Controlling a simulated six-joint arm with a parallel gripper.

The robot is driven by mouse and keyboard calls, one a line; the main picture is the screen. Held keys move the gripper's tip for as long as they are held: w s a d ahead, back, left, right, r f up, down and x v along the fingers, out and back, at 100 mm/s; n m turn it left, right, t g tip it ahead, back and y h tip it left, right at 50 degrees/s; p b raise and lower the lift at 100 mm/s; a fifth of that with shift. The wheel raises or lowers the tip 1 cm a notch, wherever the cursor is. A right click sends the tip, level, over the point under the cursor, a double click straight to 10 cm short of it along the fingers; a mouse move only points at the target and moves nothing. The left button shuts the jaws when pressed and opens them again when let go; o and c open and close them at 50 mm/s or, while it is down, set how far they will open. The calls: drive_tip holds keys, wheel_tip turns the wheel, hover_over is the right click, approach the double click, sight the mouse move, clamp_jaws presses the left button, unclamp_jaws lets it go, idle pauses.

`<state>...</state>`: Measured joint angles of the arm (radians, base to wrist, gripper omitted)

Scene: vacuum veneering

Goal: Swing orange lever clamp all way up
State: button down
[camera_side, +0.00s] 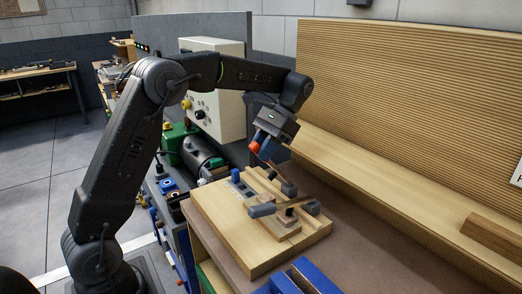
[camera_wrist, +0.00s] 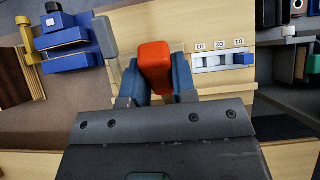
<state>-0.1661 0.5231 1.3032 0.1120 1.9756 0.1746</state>
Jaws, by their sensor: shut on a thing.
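The orange lever clamp shows as its orange-red handle end (camera_wrist: 155,66), held between the two blue fingers of my gripper (camera_wrist: 158,82) in the wrist view. In the side view the orange end (camera_side: 254,147) sticks out at the left of my gripper (camera_side: 268,148), above the back part of the wooden board (camera_side: 228,222). My gripper is shut on it. The rest of the lever and its pivot are hidden by the gripper, so I cannot tell its exact angle.
Grey-handled clamps (camera_side: 262,210) lie across a wood piece on the board. A panel strip with a blue knob (camera_wrist: 243,59) sits to the right in the wrist view. A blue fixture (camera_side: 298,280) stands at the front. A ribbed wooden panel (camera_side: 400,90) rises behind.

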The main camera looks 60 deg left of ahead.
drive_tip(key=c, duration=0.9)
unclamp_jaws()
drive_tip(key=shift+s+f+t, duration=0.35)
drive_tip(key=shift+s+t, duration=0.15)
drive_tip(key=shift+s, duration=0.15)
drive_tip(key=s+f+t, duration=0.1)
drive_tip(key=f+t, duration=0.1)
drive_tip(key=s+f+t, duration=0.2)
drive_tip(key=f, duration=0.1)
drive_tip(key=s+f+t, duration=0.2)
drive_tip(key=shift+f, duration=0.25)
wheel_tip(320, 180, up, 14)
drive_tip(key=shift+s+d+f+t, duration=1)
drive_tip(key=shift+s+d, duration=0.4)
drive_tip(key=shift+s, duration=0.75)
drive_tip(key=shift+s+d+f+t, duration=0.95)
drive_tip(key=shift+s+d, duration=0.45)
drive_tip(key=shift+s, duration=0.7)
drive_tip(key=shift+s+d+f+t, duration=0.8)
drive_tip(key=shift+s+d+t, duration=0.5)
drive_tip(key=shift+s, duration=0.85)
